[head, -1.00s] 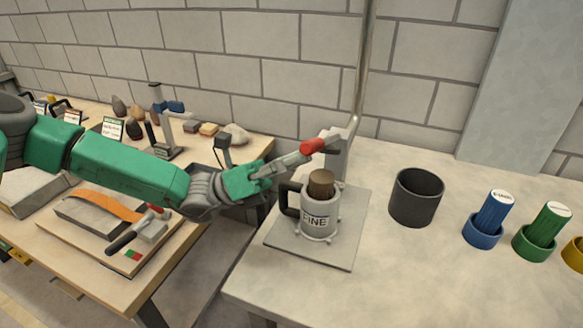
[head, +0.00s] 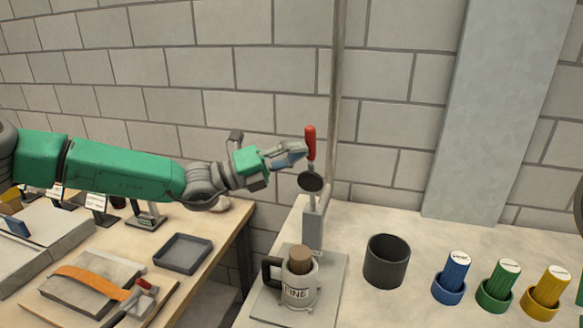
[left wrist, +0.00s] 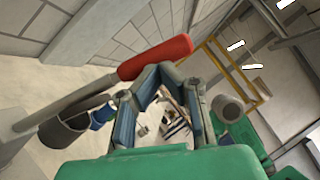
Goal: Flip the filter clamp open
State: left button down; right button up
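The filter clamp (head: 314,203) stands on a grey base plate behind the mug marked FINE (head: 298,291). Its red handle (head: 310,143) points up, and its dark round pad (head: 311,182) is raised above the mug, clear of the brown plug (head: 301,259) in it. My left gripper (head: 303,150) is at the left side of the red handle. In the left wrist view its fingertips (left wrist: 158,70) are drawn together against or very near the red handle (left wrist: 155,57), which lies across beyond them, not between them. My right gripper is not in view.
A dark cup (head: 386,262) stands right of the base plate. Blue (head: 453,277), green (head: 498,286) and yellow (head: 546,293) cylinders stand in holders further right. A grey tray (head: 183,254) lies on the left wooden table, across a gap. A thin pole (head: 332,110) rises behind the clamp.

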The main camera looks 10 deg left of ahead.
pick_arm(q)
jog(key=shift+w+r, duration=0.35)
jog(key=shift+w, duration=0.25)
jog(key=shift+w+r, duration=0.35)
jog(key=shift+w, duration=0.25)
